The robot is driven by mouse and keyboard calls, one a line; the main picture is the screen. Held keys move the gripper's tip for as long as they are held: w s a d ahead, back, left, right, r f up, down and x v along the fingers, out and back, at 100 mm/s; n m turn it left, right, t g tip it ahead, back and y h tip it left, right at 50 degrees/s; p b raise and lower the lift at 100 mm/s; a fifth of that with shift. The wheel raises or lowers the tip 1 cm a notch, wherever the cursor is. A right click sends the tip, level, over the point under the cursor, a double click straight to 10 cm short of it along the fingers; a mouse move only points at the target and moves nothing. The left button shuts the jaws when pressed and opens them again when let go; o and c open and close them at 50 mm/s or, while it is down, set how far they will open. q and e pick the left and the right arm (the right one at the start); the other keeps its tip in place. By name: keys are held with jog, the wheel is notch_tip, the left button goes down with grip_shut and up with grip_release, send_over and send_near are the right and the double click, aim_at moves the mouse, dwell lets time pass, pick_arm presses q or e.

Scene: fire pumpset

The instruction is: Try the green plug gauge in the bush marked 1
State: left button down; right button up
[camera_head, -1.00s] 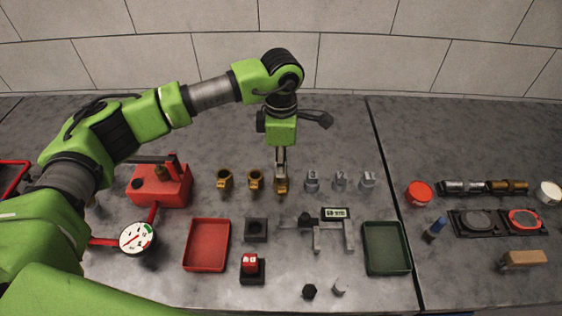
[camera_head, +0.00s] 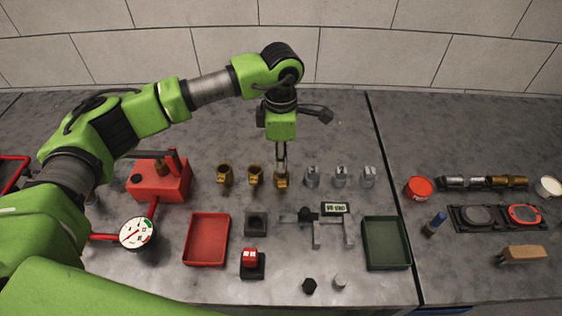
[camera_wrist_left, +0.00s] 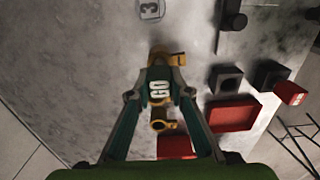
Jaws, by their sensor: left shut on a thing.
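My left gripper (camera_head: 281,167) points straight down at the rightmost brass bush (camera_head: 281,182). In the left wrist view its fingers (camera_wrist_left: 159,92) are shut on the green plug gauge (camera_wrist_left: 158,86), whose top reads "GO". A brass ring (camera_wrist_left: 168,58) shows just behind the gauge. I cannot tell whether the gauge's pin is inside the bush or above it. Two more brass bushes, a middle one (camera_head: 254,177) and a left one (camera_head: 224,175), stand to the left. Three grey bushes (camera_head: 340,178) stand to the right. A "3" (camera_wrist_left: 150,9) shows in the wrist view; I cannot read a 1.
A black block (camera_head: 255,223) stands in front, with a red gauge (camera_head: 250,257) in another block nearer. A red pump-like unit (camera_head: 160,184) and dial (camera_head: 137,233) are left.

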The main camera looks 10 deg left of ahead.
pick_arm(q)
jog(key=shift+r, duration=0.1)
jog(key=shift+r+p, duration=0.6)
jog(key=shift+r, duration=1.1)
